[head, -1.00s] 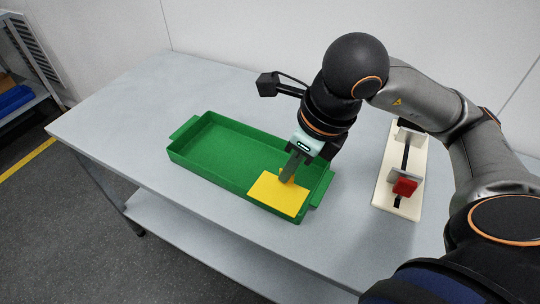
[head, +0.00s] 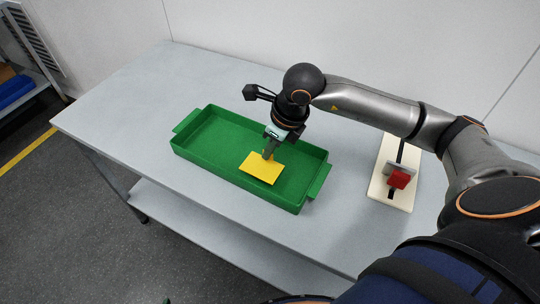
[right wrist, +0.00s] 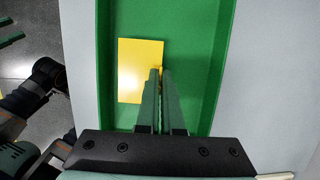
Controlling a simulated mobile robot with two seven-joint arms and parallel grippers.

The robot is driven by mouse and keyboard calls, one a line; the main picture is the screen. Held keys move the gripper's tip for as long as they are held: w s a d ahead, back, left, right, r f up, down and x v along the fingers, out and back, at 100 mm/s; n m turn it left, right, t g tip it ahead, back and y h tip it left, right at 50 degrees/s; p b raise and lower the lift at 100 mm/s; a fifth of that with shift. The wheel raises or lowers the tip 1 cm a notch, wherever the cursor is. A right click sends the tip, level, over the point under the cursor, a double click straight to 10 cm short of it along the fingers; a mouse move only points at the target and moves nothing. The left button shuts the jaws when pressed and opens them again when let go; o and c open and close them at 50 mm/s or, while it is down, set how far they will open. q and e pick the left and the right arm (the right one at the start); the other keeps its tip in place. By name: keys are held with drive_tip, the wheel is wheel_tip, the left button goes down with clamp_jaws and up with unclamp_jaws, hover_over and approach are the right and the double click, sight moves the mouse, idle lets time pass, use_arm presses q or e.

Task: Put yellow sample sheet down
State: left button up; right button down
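The yellow sample sheet (head: 262,170) is a flat rectangle with a small upright tab. It lies within the outline of the green tray (head: 313,180) and also shows in the right wrist view (right wrist: 138,80). I cannot tell if it touches the tray floor. My right gripper (head: 268,156) points down over the tray; its fingers (right wrist: 161,74) are shut on the sheet's yellow tab, seen between the tips.
The tray stands on a grey table (head: 130,95) with clear surface at left and right. A cream stand (head: 403,200) with a red block (head: 399,179) is right of the tray, partly behind my right arm. A wall closes the back.

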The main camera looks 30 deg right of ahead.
sight(270, 160)
drive_tip(key=shift+s+f, duration=0.1)
drive_tip(key=shift+f, duration=1.2)
drive_tip(key=shift+f+b, duration=0.2)
drive_tip(key=shift+b, duration=0.15)
drive_tip(key=c, duration=1.1)
unclamp_jaws()
drive_tip(key=shift+r, duration=0.15)
drive_tip(key=shift+r+p, duration=0.2)
drive_tip(key=shift+p, duration=0.15)
drive_tip(key=p+v, duration=0.1)
drive_tip(key=v, duration=1.1)
drive_tip(key=shift+f, duration=0.1)
